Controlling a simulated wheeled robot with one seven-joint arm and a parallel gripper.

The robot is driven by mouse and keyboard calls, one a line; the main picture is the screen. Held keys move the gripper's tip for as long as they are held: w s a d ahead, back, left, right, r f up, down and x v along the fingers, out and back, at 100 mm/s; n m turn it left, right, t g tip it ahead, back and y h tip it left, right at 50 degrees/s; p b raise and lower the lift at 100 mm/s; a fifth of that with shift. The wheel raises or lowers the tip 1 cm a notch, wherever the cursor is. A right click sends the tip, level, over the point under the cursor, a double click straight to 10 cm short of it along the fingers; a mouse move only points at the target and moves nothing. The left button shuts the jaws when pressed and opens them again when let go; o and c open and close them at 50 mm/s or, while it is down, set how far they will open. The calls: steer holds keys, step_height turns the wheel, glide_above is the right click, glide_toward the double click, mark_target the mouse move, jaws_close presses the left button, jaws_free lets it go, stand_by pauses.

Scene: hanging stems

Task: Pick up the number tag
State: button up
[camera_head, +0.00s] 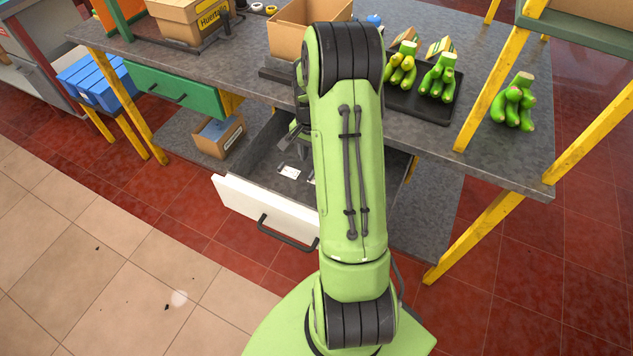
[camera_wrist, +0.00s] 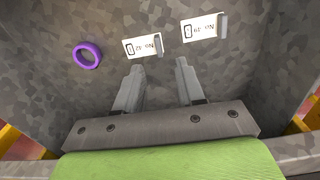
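Two white number tags lie apart on the grey floor of the open drawer (camera_head: 235,205). In the wrist view one tag, reading like "No 42" (camera_wrist: 139,48), is at top centre, and the other, like "No 49" (camera_wrist: 200,30), is to its right. Each has a small grey piece at its right end. In the head view one tag (camera_head: 290,172) shows plainly; the other is mostly behind my arm. My gripper (camera_wrist: 158,65) is open and empty, its fingertips just below the tags in the wrist picture. Its height above them is hard to tell. My arm hides much of the gripper in the head view.
A purple ring (camera_wrist: 87,55) lies in the drawer left of the tags. Drawer walls stand close around my gripper. The workbench top (camera_head: 500,150) overhangs the back, with green banana bunches (camera_head: 438,80) on it. A cardboard box (camera_head: 219,136) sits on the lower shelf.

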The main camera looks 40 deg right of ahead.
mark_target(312, 173)
step_height(312, 173, down, 6)
steer(key=shift+f+b, duration=0.1)
steer(key=shift+b, duration=1)
jaws_close()
